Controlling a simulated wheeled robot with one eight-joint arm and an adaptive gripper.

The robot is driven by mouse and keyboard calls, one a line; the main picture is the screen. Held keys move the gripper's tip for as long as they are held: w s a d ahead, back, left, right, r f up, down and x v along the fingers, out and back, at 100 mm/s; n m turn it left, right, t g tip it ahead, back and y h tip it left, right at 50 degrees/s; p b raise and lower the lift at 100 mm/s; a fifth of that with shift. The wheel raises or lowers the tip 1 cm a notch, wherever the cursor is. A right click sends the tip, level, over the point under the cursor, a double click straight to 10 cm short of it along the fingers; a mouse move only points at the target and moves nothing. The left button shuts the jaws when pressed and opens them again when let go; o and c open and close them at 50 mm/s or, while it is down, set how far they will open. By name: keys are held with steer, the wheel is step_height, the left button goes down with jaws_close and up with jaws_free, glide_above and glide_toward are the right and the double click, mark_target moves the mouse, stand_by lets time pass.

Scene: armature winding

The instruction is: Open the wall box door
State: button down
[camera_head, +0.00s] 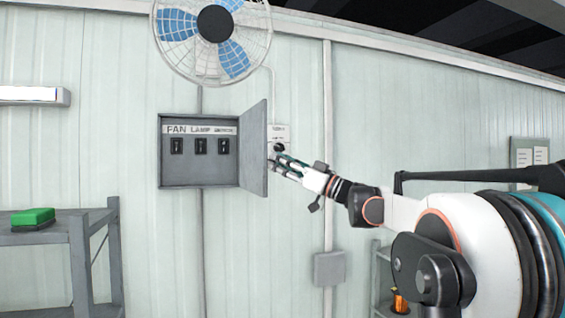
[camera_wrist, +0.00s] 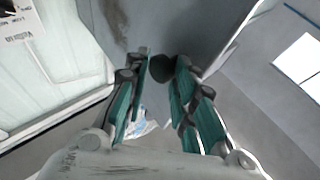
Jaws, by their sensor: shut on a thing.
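The grey wall box (camera_head: 200,172) is on the wall, left of centre in the head view. Its door (camera_head: 254,135) stands swung out from the right side, and the inside shows three black switches (camera_head: 200,146) under a label strip. My gripper (camera_head: 276,164) is at the door's outer right side. In the wrist view my gripper's teal fingers (camera_wrist: 165,66) are close together on a dark round knob (camera_wrist: 189,68) against the grey door (camera_wrist: 180,25). The exact contact is partly hidden by the fingers.
A caged fan (camera_head: 215,25) hangs above the box. A small labelled plate (camera_head: 279,131) is on the wall just right of the door. A grey table (camera_head: 60,238) with a green block (camera_head: 33,217) stands at the lower left. A grey box (camera_head: 329,267) is low on the wall.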

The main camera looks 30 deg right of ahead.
steer(key=shift+w+r, duration=0.2)
steer(key=shift+r, duration=0.25)
steer(key=c, duration=1.7)
jaws_free()
steer(key=o, duration=0.4)
steer(key=shift+w+f, duration=0.1)
steer(key=shift+w, duration=0.25)
steer(key=shift+w+f, duration=0.15)
steer(key=shift+f, duration=0.1)
